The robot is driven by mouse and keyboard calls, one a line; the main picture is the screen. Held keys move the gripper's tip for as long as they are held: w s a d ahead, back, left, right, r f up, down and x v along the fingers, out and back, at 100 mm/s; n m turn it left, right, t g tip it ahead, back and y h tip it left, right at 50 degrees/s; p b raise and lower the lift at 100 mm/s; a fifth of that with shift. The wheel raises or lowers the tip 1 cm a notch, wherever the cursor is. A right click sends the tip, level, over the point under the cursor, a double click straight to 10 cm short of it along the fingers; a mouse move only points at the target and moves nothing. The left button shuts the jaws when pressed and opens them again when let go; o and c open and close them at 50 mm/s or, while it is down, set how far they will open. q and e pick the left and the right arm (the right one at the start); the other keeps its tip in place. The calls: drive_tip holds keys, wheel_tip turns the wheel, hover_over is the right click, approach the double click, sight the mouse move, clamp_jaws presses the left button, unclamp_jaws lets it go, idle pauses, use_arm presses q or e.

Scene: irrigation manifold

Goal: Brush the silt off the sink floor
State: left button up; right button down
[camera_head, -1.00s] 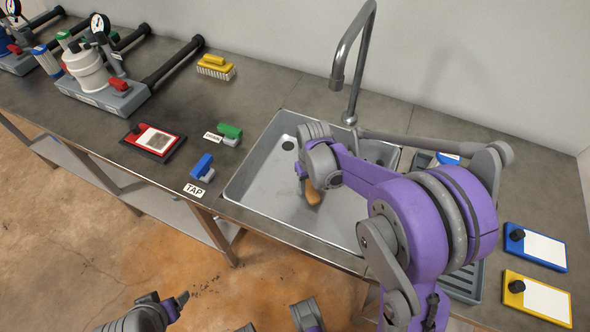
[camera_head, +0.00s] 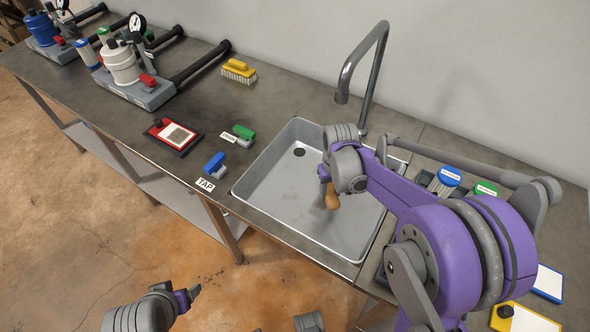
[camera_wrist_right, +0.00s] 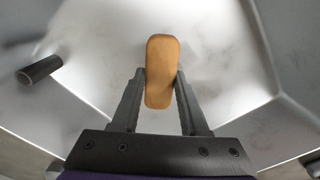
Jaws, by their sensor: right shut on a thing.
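My right gripper (camera_head: 327,176) is down inside the sink, shut on a tan wooden handle (camera_head: 332,200). In the right wrist view the handle (camera_wrist_right: 161,70) sits between both fingers; no bristles show. Faint grey smudges that may be silt (camera_wrist_right: 215,65) mark the pale sink floor. My left gripper (camera_head: 188,296) is low over the brown floor, in front of the bench; its jaw opening is unclear.
A tall faucet (camera_head: 362,75) stands behind the sink. A yellow brush (camera_head: 239,71) lies at the back of the bench. Blue (camera_head: 214,165) and green (camera_head: 243,133) handled items and a red-framed panel (camera_head: 173,136) lie left of the sink. Blue- and green-capped cylinders stand to its right.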

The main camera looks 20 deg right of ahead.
sight(331, 193)
drive_tip(key=shift+r+p, duration=1)
drive_tip(key=shift+r, duration=0.75)
